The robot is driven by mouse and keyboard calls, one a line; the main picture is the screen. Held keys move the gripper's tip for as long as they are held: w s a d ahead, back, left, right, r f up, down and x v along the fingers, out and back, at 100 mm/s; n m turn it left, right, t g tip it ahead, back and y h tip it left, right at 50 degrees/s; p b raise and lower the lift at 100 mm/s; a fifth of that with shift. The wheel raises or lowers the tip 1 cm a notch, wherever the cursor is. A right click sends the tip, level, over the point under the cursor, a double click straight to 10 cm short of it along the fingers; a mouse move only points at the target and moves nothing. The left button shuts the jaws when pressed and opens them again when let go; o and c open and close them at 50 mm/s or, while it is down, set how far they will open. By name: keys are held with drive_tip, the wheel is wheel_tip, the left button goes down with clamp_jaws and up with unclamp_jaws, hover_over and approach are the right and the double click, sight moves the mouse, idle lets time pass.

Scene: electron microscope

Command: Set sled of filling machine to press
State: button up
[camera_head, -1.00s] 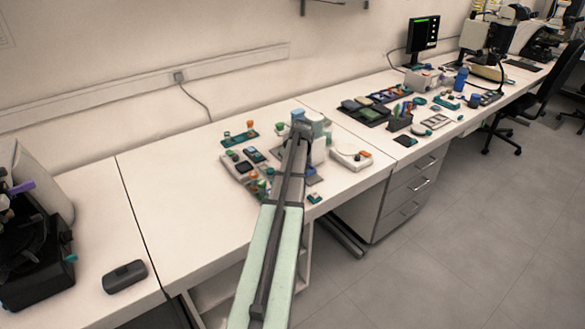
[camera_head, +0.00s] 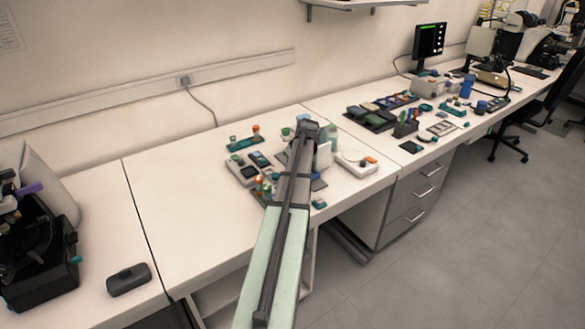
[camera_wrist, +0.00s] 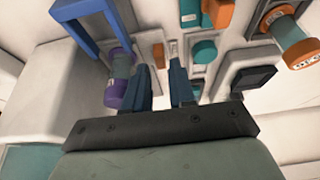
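My gripper shows in the wrist view (camera_wrist: 160,82) with two dark blue fingers pointing away, a gap between them. It looks open, and I see nothing clearly gripped. A light grey block with a blue frame (camera_wrist: 118,25), possibly part of the filling machine, stands to the left. A purple-capped vial (camera_wrist: 114,88) is just beside the left finger; whether they touch is unclear. In the head view my arm covers the gripper and much of the machine area; a white body (camera_head: 323,156) shows just right of the arm. I cannot make out the sled or its setting.
In the wrist view, an orange-and-teal vial (camera_wrist: 290,42) and a teal-topped part (camera_wrist: 203,52) sit ahead and right. In the head view, a white device (camera_head: 357,162) stands right of my arm and a teal rack (camera_head: 245,143) behind left.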

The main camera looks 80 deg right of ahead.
drive_tip(key=v, duration=1.1)
drive_tip(key=shift+o, duration=0.4)
drive_tip(key=shift+o, duration=0.9)
drive_tip(key=shift+w, duration=0.4)
drive_tip(key=shift+o, duration=1.4)
drive_tip(key=w+a+n, duration=0.1)
drive_tip(key=w+n, duration=0.1)
drive_tip(key=w, duration=1.2)
drive_tip(key=shift+f+y, duration=0.3)
drive_tip(key=s+d+n+g, duration=0.1)
drive_tip(key=s+n+g, duration=0.5)
drive_tip(key=n, duration=1)
drive_tip(key=x, duration=0.9)
drive_tip(key=s+x, duration=0.1)
drive_tip(key=x, duration=0.3)
drive_tip(key=shift+d, duration=0.45)
